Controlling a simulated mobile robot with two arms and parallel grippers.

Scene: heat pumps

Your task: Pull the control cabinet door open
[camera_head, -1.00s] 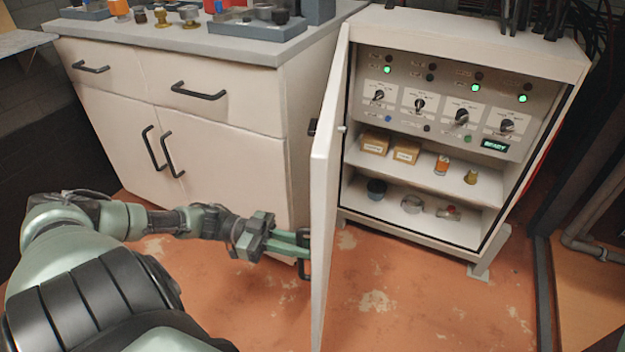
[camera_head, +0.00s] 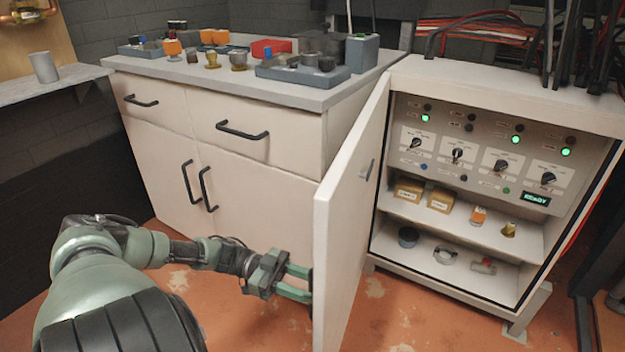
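The control cabinet (camera_head: 549,100) is white and stands on the right. Its door (camera_head: 345,215) is hinged at the cabinet's left side and stands wide open toward me, with its inner face in view. My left gripper (camera_head: 304,282) is low on the left, at the outer side of the door near its free edge. Its two green fingers are apart, with nothing seen between them. The fingertips meet the door's edge in the picture; I cannot tell whether they touch. The outer door handle is hidden. My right gripper is not in view.
A white drawer cabinet (camera_head: 270,150) with black handles stands close behind my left arm, with trays and small parts on top. Inside the control cabinet are lit switches and shelves (camera_head: 455,225) with small boxes and parts. Red floor is clear below the door.

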